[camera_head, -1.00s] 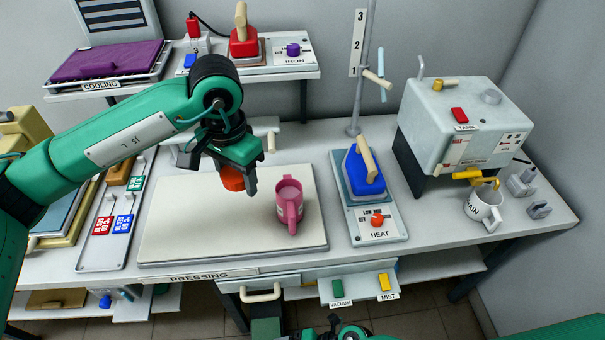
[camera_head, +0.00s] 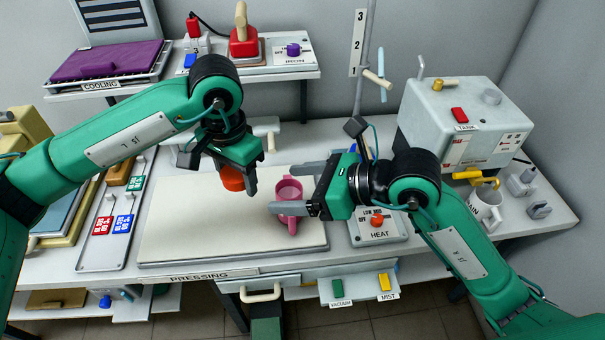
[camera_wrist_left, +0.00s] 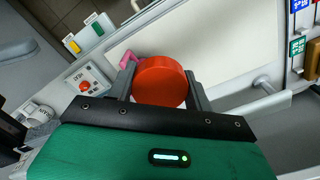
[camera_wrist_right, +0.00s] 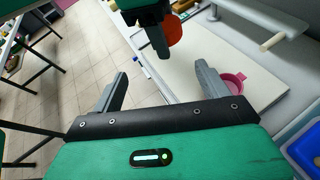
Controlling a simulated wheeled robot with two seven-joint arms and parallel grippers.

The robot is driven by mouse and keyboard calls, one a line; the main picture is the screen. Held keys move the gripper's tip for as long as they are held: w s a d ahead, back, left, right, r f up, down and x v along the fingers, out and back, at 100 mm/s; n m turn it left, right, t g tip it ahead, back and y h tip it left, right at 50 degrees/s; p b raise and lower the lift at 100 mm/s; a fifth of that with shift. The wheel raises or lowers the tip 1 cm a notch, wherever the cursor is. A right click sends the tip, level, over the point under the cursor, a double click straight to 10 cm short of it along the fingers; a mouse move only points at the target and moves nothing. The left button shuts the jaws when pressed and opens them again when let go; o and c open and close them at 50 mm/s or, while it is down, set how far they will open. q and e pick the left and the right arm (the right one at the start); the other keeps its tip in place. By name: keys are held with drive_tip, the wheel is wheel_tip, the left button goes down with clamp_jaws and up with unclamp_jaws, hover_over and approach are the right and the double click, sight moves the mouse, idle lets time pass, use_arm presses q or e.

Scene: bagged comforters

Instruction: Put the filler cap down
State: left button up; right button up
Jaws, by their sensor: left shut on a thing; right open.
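The filler cap is a round orange-red disc (camera_head: 231,179), also seen in the left wrist view (camera_wrist_left: 160,81). My left gripper (camera_head: 243,186) is shut on it and holds it above the cream pressing board (camera_head: 190,222). A pink mug (camera_head: 289,190) stands on the board to the right of the cap. My right gripper (camera_head: 290,190) is open and empty, with its fingers around or just above the mug in the head view; I cannot tell if they touch it. In the right wrist view the mug (camera_wrist_right: 231,84) shows partly hidden behind one finger.
A heat control panel (camera_head: 377,228) with a red knob lies right of the board, partly behind my right arm. The board's left and front parts are clear.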

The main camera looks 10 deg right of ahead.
sight(237, 176)
drive_tip(key=shift+n+t, duration=0.4)
drive_tip(key=shift+t, duration=0.1)
drive_tip(key=x, duration=0.3)
drive_tip(key=r+x, duration=0.1)
drive_tip(key=x, duration=0.6)
drive_tip(key=shift+w+a+r, duration=0.2)
drive_tip(key=shift+w+r, duration=0.05)
drive_tip(key=shift+w, duration=0.1)
drive_tip(key=c, duration=1)
use_arm(q)
drive_tip(key=o, duration=1.3)
use_arm(e)
drive_tip(key=shift+c, duration=0.3)
use_arm(q)
drive_tip(key=shift+o, duration=0.2)
